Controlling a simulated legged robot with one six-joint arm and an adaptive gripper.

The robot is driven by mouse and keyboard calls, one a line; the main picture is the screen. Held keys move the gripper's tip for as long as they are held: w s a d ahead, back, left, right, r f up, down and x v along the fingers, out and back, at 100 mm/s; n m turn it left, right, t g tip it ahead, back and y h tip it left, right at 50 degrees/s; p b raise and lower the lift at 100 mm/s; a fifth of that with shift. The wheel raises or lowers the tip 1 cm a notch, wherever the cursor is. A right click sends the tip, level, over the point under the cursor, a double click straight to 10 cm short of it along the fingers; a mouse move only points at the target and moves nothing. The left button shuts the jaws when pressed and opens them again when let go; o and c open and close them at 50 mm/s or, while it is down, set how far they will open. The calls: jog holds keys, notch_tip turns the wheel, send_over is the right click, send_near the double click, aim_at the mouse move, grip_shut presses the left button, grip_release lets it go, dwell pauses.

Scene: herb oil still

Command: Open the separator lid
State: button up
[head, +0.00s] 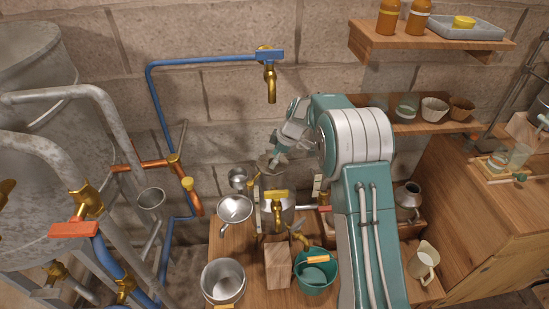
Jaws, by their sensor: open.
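The separator (284,213) looks to be the metal vessel with a brass tap on its front, standing on the wooden bench in the middle of the head view. A round grey part, which may be its lid (266,168), shows at the back of the vessel, just below my gripper. I cannot tell how far it is raised or whether it is touched. My gripper (275,160) points down and to the left over the back of the separator. It is open, and its fingertips are small and hard to make out.
A funnel (235,210), a steel pot (222,281), a wooden block (278,265) and a green bucket (316,271) crowd the bench around the separator. Blue pipe (152,110) and a large metal tank (40,150) stand left. A shelf (430,40) hangs at upper right.

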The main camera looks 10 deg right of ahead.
jog(key=shift+c, duration=0.3)
grip_shut()
